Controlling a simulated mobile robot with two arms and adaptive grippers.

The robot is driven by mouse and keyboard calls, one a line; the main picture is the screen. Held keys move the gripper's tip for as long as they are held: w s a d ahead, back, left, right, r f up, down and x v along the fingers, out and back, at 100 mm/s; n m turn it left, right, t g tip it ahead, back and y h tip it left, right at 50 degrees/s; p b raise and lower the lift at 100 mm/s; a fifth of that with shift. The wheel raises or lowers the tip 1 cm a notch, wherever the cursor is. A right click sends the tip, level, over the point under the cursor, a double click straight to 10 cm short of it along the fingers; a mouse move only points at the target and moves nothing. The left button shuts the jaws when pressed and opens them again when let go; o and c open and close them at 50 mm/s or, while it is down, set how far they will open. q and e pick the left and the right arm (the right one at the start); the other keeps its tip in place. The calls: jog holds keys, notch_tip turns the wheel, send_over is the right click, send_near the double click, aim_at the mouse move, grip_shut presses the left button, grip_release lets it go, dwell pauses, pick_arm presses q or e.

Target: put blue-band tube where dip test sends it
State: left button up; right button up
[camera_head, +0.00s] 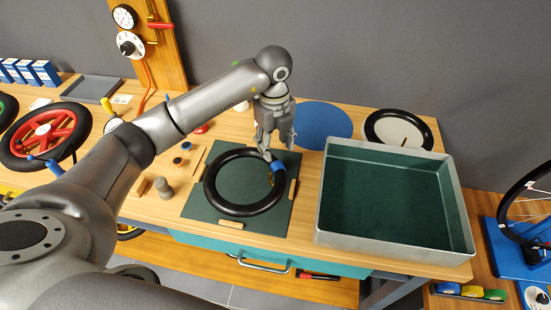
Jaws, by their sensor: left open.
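The blue-band tube (240,211) is a black ring with a blue band (278,167) on its upper right side. It lies flat on a dark green mat (200,208). My left gripper (277,150) is open and points down at the blue band. Its fingertips are close to the band; I cannot tell whether they touch it. A grey-rimmed bin (385,245) with a dark green inside stands right of the mat and looks empty. My right gripper is not in view.
A blue round pad (324,115) and a black ring (372,128) around a pale disc lie behind the bin. A red-spoked wheel (48,134) lies at left. Small pieces, including a grey cylinder (163,188), stand left of the mat. A gauge board (152,45) rises behind.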

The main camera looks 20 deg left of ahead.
pick_arm(q)
jog(key=shift+r+b, duration=0.55)
jog(key=shift+r, duration=2.1)
